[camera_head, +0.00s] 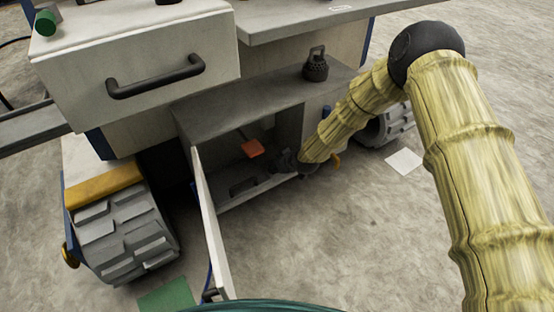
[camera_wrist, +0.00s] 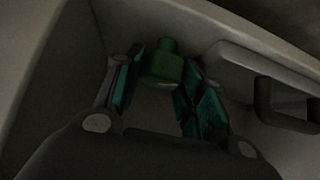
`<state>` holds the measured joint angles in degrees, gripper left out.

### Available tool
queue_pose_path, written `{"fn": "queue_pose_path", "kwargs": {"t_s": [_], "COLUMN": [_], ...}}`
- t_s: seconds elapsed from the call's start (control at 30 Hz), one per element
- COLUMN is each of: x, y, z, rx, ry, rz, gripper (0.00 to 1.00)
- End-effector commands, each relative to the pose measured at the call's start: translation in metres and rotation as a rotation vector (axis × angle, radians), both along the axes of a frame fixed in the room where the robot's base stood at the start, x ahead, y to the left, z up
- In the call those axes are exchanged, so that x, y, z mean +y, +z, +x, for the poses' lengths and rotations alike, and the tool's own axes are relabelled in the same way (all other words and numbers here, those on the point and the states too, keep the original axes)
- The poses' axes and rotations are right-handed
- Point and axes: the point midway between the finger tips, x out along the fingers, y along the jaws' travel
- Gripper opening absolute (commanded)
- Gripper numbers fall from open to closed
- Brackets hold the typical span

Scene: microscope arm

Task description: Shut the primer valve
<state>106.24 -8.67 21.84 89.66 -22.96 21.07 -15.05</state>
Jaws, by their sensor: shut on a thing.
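My gripper (camera_head: 288,163) reaches from the right into the open lower compartment of the vehicle-like cart. In the wrist view the two teal-padded fingers of my gripper (camera_wrist: 160,78) stand either side of a green part (camera_wrist: 162,62) with a narrower top, and are shut on it. I cannot tell whether this green part is the primer valve. An orange-red piece (camera_head: 252,148) shows inside the compartment, left of my gripper in the head view. The green part is hidden in the head view.
An open door panel (camera_head: 210,225) stands at the compartment's left. A drawer with a black handle (camera_head: 155,79) is above left. A black weight-like object (camera_head: 316,65) and a green cylinder (camera_head: 45,22) stand on upper surfaces. A dark handle (camera_wrist: 285,105) shows right in the wrist view.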

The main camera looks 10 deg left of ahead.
Motion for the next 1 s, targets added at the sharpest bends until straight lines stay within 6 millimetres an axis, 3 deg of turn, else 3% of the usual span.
{"fn": "queue_pose_path", "kwargs": {"t_s": [1.0], "x": [0.0048], "y": [0.0019], "z": [-0.0031], "rx": [0.003], "ry": [-0.574], "rz": [0.001], "gripper": [0.15]}}
